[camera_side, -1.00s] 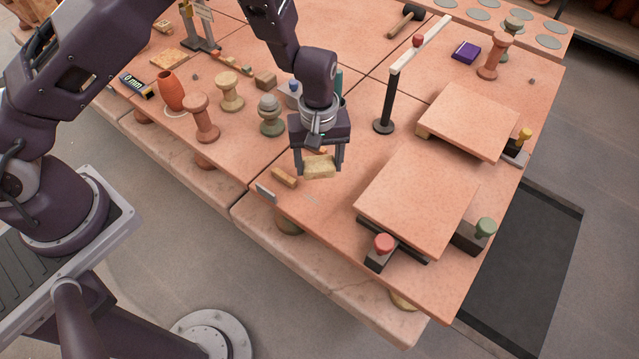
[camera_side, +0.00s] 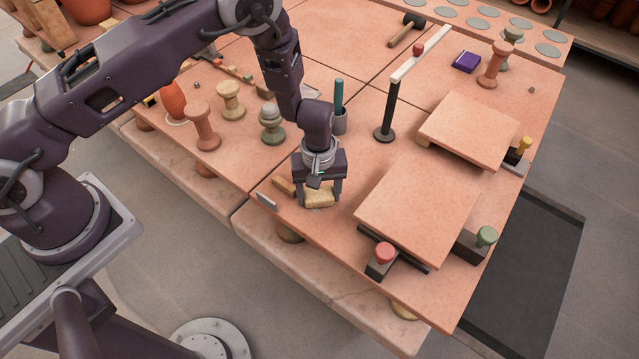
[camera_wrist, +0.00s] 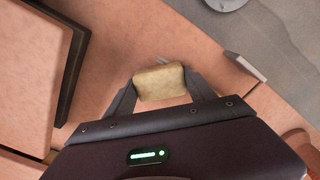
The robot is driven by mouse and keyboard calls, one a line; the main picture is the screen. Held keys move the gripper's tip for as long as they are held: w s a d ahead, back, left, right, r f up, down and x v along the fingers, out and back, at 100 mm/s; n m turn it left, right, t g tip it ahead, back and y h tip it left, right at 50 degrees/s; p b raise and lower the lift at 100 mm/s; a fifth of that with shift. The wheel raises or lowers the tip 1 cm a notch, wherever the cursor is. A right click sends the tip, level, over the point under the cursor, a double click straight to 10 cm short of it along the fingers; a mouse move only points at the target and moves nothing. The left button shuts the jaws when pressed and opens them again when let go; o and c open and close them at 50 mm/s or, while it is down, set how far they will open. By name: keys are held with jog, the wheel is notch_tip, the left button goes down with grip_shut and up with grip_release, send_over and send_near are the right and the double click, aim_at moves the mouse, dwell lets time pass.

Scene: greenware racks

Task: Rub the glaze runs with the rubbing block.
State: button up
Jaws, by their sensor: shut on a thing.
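My gripper (camera_side: 319,200) is shut on the rubbing block (camera_side: 318,197), a pale yellow-tan block. In the wrist view the block (camera_wrist: 160,83) sits between the two fingertips. The block is low at the table top near its front edge; I cannot tell if it touches the surface. Glaze runs cannot be made out; the spot beneath the block is hidden.
A small tan wooden piece (camera_side: 284,187) lies just left of my gripper, and a grey upright plate (camera_side: 267,200) stands at the table edge. A raised square slab (camera_side: 418,210) with a red knob (camera_side: 384,252) is to the right. A black post (camera_side: 387,110) stands behind.

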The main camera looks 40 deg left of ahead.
aim_at(309, 212)
jog(key=shift+s, duration=1.85)
jog(key=shift+w, duration=2)
jog(key=shift+r, duration=4.1)
